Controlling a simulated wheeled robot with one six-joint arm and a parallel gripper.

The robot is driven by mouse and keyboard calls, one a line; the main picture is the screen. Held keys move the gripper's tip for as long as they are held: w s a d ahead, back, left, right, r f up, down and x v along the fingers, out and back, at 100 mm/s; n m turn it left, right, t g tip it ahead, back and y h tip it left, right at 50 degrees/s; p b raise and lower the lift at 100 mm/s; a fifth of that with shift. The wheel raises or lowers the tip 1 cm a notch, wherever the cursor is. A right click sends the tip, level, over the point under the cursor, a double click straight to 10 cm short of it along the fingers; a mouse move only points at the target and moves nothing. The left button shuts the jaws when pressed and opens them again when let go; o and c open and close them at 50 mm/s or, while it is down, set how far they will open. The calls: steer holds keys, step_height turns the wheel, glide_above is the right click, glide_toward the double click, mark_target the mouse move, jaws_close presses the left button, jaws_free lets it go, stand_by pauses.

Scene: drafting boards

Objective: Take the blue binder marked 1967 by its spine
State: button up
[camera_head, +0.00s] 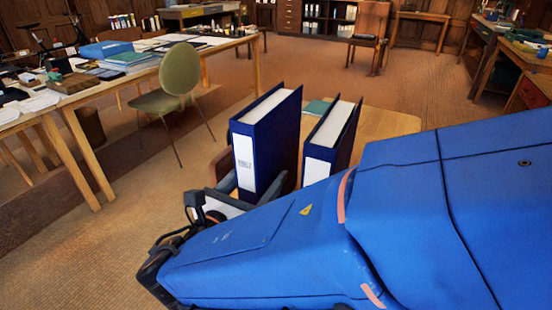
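Two blue binders stand upright, spines toward me. The left blue binder (269,146) has a white spine label (243,164) with small dark marks that I cannot read. The right blue binder (346,143) also has a white label, and my arm hides its lower part. I cannot tell which one is marked 1967. My gripper (250,184) is at the lower spine of the left binder, with one dark finger on each side of it. Whether the fingers press on it or stand slightly apart is not clear. The binder's bottom edge is partly hidden.
The binders are at a light wooden table (386,122), with a teal item (317,107) lying behind them. A green chair (180,75) and a cluttered long desk (92,88) are at the left. My blue arm covers the lower right. Open floor lies behind.

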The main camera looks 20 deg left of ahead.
steer(key=shift+w, duration=0.25)
steer(key=c, duration=1.4)
jaws_close()
steer(key=shift+r, duration=0.15)
